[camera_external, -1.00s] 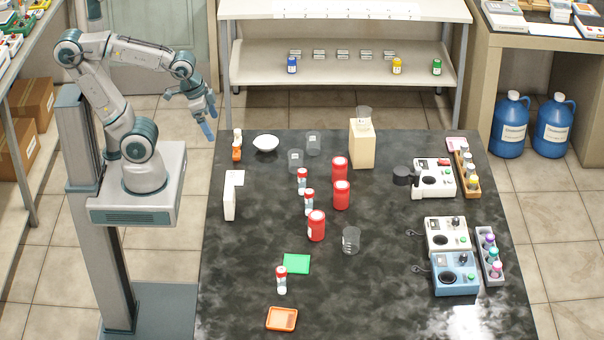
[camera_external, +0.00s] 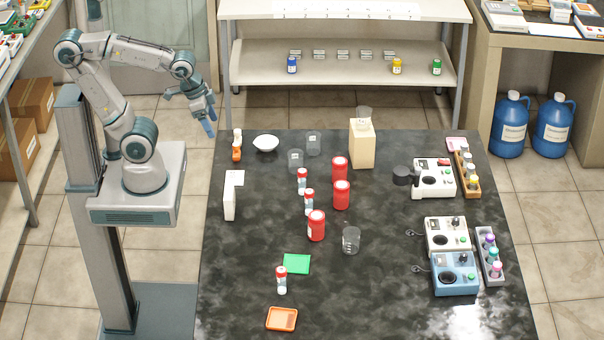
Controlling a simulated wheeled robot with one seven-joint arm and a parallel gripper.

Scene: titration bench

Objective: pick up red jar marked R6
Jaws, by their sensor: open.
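Three large red jars with white labels stand upright on the dark bench: a far one (camera_external: 339,169), a middle one (camera_external: 341,196) and a near one (camera_external: 316,226). The labels are too small to read, so I cannot tell which is R6. My gripper (camera_external: 209,131) is open and empty. It points downward in the air at the bench's far left corner, well to the left of the red jars and apart from them.
Small red-capped white bottles (camera_external: 302,181) stand just left of the jars. Clear beakers (camera_external: 351,241) stand nearby, with a beige box (camera_external: 361,146) behind. A white bowl (camera_external: 266,144) is near my gripper. Instruments (camera_external: 455,274) line the right side.

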